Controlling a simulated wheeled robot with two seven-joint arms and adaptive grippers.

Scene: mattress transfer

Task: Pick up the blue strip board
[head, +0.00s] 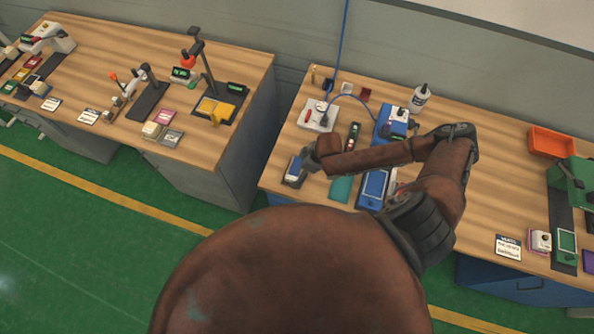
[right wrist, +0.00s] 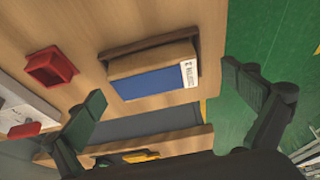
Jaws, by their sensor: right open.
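The blue strip board (right wrist: 155,80) is a tan block with a blue face and a white printed label. In the right wrist view it lies on the wooden table against a brown ledge or holder. My right gripper (right wrist: 163,84) is open, with one finger on each side of the board and apart from it. In the head view the right gripper (head: 309,158) is over the table's left front part, beside a small blue-grey-topped block (head: 294,171) that appears to be the same board. The gripper's fingers are partly hidden there. My left gripper is not in view.
A red open box (right wrist: 50,66) stands left of the board in the right wrist view. A white power strip (head: 318,116), a blue device (head: 391,122) and a white bottle (head: 420,98) stand behind my right arm. An orange bin (head: 551,143) is at the right.

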